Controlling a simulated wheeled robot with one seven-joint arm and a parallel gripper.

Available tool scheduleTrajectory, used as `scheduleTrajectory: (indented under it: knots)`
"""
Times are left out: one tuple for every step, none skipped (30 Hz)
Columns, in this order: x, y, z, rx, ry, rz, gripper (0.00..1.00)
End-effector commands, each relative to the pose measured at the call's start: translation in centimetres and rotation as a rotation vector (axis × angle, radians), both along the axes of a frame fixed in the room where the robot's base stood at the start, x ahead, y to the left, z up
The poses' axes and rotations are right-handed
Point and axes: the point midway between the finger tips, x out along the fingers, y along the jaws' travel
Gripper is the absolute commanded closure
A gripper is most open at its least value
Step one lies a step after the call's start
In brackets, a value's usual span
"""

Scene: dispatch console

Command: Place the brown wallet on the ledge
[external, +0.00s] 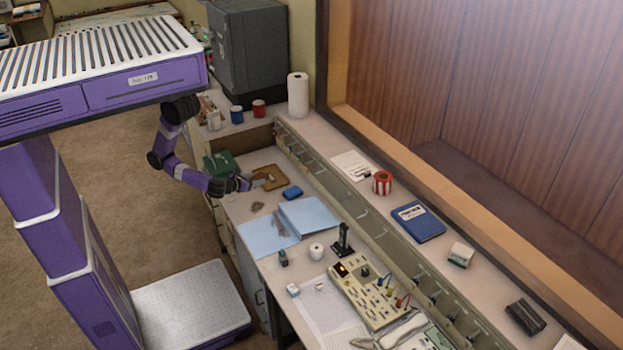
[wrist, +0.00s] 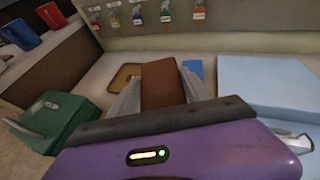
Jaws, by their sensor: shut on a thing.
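My gripper (external: 254,183) is at the far end of the console desk, shut on the brown wallet (wrist: 163,86). In the wrist view the wallet stands out between the two grey fingers, beside and partly over a tan tray (wrist: 125,76). In the external view the wallet is small and hard to separate from the brown tray (external: 270,170) by the fingertips. I cannot tell whether it touches the tray or desk. The ledge (external: 318,139) is the raised shelf along the back of the desk, above the grey panel with hooks.
The ledge holds a paper towel roll (external: 298,95), paper, red-striped tape (external: 382,183), a blue book (external: 418,222), a small box (external: 460,254) and a black object (external: 525,317). A green box (external: 220,163), blue item (external: 292,192) and blue folder (external: 308,215) lie near my gripper.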

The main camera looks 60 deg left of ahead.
Motion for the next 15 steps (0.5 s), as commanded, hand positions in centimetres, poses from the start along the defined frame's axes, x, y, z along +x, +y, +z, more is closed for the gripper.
scheduleTrajectory:
  knots:
    - [0.0, 0.0, -1.4, 0.005, 0.001, -0.002, 0.86]
    - [0.0, 0.0, -2.1, 0.004, 0.001, -0.001, 0.86]
    - [0.0, 0.0, -3.1, 0.005, 0.001, -0.002, 0.86]
    - [0.0, -0.1, -3.8, 0.004, 0.001, -0.002, 0.86]
    - [0.0, -0.1, -4.5, 0.003, 0.000, -0.001, 0.86]
    - [0.0, -0.1, -5.5, 0.004, 0.001, -0.002, 0.86]
    - [0.0, 0.0, -6.2, 0.004, 0.001, -0.003, 0.86]
    - [0.0, -0.1, -6.9, 0.003, 0.000, -0.002, 0.86]
    - [0.0, -0.1, -7.7, 0.003, 0.000, -0.002, 0.86]
    - [0.0, -0.1, -8.2, 0.002, 0.000, -0.002, 0.86]
    - [0.0, -0.1, -8.7, 0.002, 0.000, -0.002, 0.86]
    - [0.0, -0.1, -9.3, 0.001, -0.001, -0.001, 0.86]
    - [0.0, -0.1, -9.6, 0.002, 0.000, -0.002, 0.86]
    - [0.0, -0.1, -9.9, 0.001, -0.001, -0.001, 0.86]
    - [0.0, -0.1, -10.2, 0.000, -0.001, 0.000, 0.86]
